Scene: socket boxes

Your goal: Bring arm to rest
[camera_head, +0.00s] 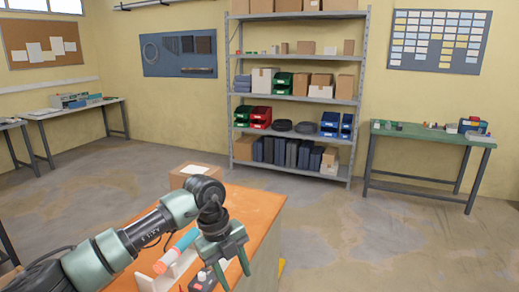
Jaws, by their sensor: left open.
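My left arm (125,243) comes in from the lower left and reaches over the orange-topped workbench (262,207). My left gripper (236,281) points down at the bench's near right part, with its two green fingers apart and nothing visible between them. My right arm and gripper are not in view.
A white holder (150,283) with a pink and blue cylinder (187,239) stands on the bench, partly hidden by my arm. A small dark object (203,281) lies beside the gripper. A cardboard box (196,172) is at the bench's far edge. Open floor (375,240) lies right.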

